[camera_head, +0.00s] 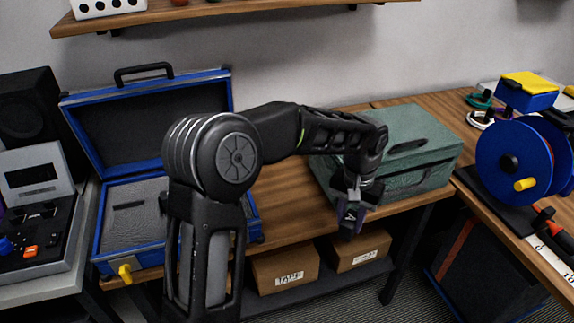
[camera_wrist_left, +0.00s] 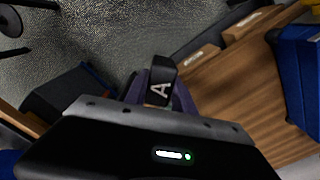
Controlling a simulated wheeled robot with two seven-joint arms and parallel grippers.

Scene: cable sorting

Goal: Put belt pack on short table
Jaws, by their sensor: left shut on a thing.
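My left gripper (camera_head: 351,213) reaches over the front edge of the wooden table (camera_head: 285,190) in the middle. The belt pack is held in the air, in front of the green case (camera_head: 430,143). My right gripper is in neither view.
An open blue case (camera_head: 222,90) stands on the table's left part, behind my arm. Bare wood lies between the cases. Cardboard boxes (camera_head: 284,268) sit on the shelf below. A right-hand table (camera_head: 515,225) holds a blue cable reel (camera_head: 500,150).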

